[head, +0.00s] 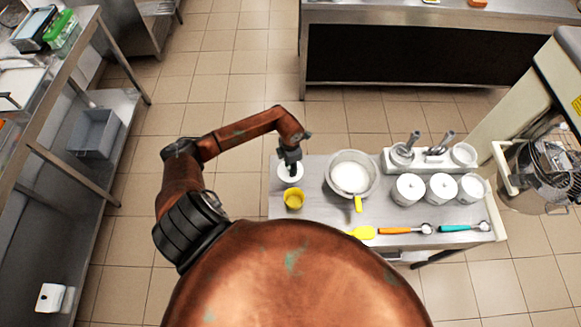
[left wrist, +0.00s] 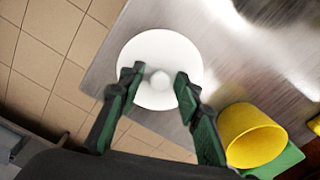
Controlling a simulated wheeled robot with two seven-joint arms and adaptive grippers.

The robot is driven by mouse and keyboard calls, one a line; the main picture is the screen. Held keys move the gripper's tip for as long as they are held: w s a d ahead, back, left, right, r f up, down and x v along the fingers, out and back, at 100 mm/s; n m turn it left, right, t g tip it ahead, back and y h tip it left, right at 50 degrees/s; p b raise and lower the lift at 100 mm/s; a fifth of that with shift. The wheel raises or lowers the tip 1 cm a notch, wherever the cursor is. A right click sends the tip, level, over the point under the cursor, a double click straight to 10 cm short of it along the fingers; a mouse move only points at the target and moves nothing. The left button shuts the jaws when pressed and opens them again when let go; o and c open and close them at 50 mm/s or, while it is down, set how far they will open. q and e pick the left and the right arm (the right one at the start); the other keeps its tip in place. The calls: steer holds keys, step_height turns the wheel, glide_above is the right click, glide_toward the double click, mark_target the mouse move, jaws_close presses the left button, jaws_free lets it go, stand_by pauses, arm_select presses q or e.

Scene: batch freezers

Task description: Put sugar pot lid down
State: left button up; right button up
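The white round lid (head: 290,173) with a small knob is at the left end of the steel table. In the left wrist view the lid (left wrist: 150,52) appears flat, close to the table's corner. My left gripper (head: 291,160) is right above it, pointing down. In the left wrist view the gripper's two fingers (left wrist: 156,78) stand apart on either side of the knob, with a gap showing. Whether the lid rests fully on the table is hard to tell. My right gripper is not in view.
A yellow cup (head: 294,199) stands just in front of the lid. A pot of white contents (head: 350,178) is to the right. Several white pots, a white holder (head: 390,162), an orange-handled scoop (head: 398,230) and a teal-handled one (head: 460,228) occupy the table's right.

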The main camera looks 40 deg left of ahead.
arm_select(q)
steer(key=shift+r, duration=0.2)
step_height(320, 180, up, 12)
steer(key=b, duration=0.1)
stand_by(0.6)
steer(key=shift+f, duration=0.1)
